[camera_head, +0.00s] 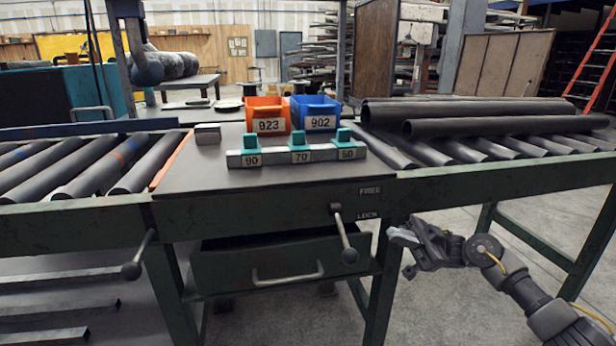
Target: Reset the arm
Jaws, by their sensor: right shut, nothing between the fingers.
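My right gripper (405,246) is at the lower right, in front of the workbench and below its top edge. It is shut and empty, pointing left. Its arm comes in from the lower right corner. It is to the right of the lever (343,236) marked FREE and LOCK on the bench front, apart from it. My left gripper is not in view.
The bench top (200,178) holds an orange bin (268,113), a blue bin (315,112), a numbered block rack (296,153) and a small metal block (207,134). Dark pipes (480,118) lie on the right rollers. A drawer (285,268) hangs below. Floor at the lower right is clear.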

